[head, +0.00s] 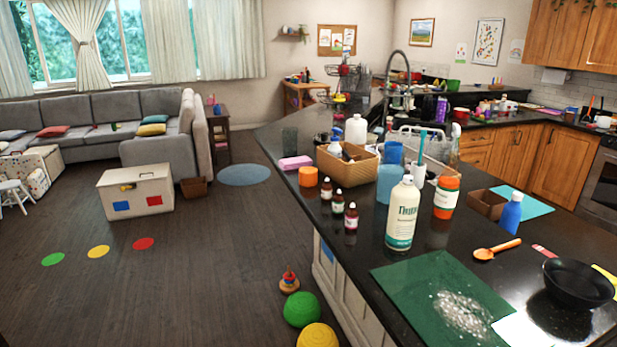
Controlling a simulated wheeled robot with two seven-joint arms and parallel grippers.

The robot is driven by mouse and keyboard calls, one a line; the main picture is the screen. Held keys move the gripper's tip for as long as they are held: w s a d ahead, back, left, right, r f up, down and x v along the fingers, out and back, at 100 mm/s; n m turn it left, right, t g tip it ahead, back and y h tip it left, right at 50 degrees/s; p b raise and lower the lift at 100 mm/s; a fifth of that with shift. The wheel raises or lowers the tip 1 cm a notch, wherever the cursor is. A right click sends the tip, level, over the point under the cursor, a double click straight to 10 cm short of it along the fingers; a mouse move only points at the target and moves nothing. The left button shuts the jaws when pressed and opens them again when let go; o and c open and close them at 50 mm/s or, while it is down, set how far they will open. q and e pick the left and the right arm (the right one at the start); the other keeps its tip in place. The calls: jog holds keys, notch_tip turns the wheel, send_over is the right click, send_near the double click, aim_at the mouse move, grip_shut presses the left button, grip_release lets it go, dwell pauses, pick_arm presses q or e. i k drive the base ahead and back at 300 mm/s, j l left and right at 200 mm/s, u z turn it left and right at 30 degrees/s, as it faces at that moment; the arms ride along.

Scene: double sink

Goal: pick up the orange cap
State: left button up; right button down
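An orange cap (308,177), a short round cylinder, sits on the dark counter (352,262) near its left edge.
A tall white bottle (403,215), an orange-and-white bottle (446,197) and blue cups (389,180) crowd the counter's middle. A green mat (420,290) with white powder, an orange spoon (496,249) and a black bowl (578,284) lie nearer. Balls (302,309) rest on the floor.

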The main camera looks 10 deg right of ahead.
aim_at(307, 175)
jog(key=i+j+z, duration=0.1)
jog(key=z, duration=0.5)
jog(key=i+j+z, duration=0.4)
jog(key=j, duration=0.25)
jog(key=j+z, duration=0.45)
jog(key=j, duration=0.25)
jog(key=i, duration=0.05)
